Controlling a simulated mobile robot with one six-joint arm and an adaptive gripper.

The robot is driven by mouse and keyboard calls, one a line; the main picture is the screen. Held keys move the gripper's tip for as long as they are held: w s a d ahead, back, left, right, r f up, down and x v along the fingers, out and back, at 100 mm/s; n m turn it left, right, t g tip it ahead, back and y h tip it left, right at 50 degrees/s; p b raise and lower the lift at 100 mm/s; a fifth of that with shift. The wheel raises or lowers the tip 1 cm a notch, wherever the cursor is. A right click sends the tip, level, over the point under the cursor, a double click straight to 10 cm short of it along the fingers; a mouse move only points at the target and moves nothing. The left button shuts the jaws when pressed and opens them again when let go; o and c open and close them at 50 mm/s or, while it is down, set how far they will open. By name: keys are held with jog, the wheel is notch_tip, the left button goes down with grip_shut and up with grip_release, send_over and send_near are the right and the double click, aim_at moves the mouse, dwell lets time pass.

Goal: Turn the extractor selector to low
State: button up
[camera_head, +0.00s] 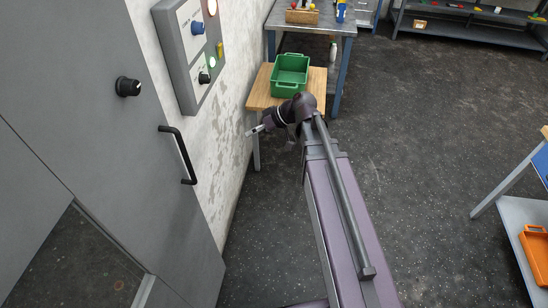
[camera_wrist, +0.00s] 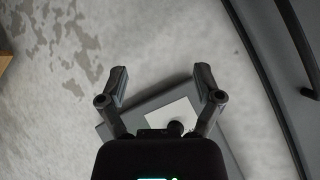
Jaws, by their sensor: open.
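A grey control panel (camera_head: 180,62) is fixed to the wall beside the grey door. It bears a blue knob (camera_head: 197,27) at the top and a small dark knob (camera_head: 203,78) lower down. Another black knob (camera_head: 128,87) sits on the door. No label is readable, so I cannot tell which is the extractor selector. My gripper (camera_head: 250,132) is below and to the right of the panel, apart from it. In the wrist view my gripper (camera_wrist: 166,82) is open and empty, with a grey panel (camera_wrist: 109,131) and a dark knob (camera_wrist: 175,128) showing between and behind its fingers.
A black door handle (camera_head: 182,155) sticks out left of my gripper. A green crate (camera_head: 290,75) stands on a wooden table (camera_head: 259,91) behind my arm. A metal bench (camera_head: 330,18) is at the back. A blue-framed table with an orange tray (camera_head: 535,262) is at right. The middle floor is clear.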

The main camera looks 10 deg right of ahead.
jog(key=s+d+f+m+g+h, duration=0.1)
jog(key=s+d+f+m+h, duration=0.3)
jog(key=s+f+h, duration=0.1)
jog(key=shift+s+d+f+g+h, duration=0.35)
jog(key=shift+s+f, duration=0.2)
jog(key=shift+s, duration=0.35)
jog(key=shift+d+m, duration=0.1)
jog(key=shift+m, duration=0.2)
jog(key=s+d+f+m+h, duration=0.1)
jog(key=s+d+m+h, duration=0.2)
jog(key=s+d+h, duration=0.1)
jog(key=shift+s+d+f+m+g, duration=0.25)
jog(key=shift+s+d+g, duration=0.2)
jog(key=shift+d, duration=0.35)
dwell(0.8)
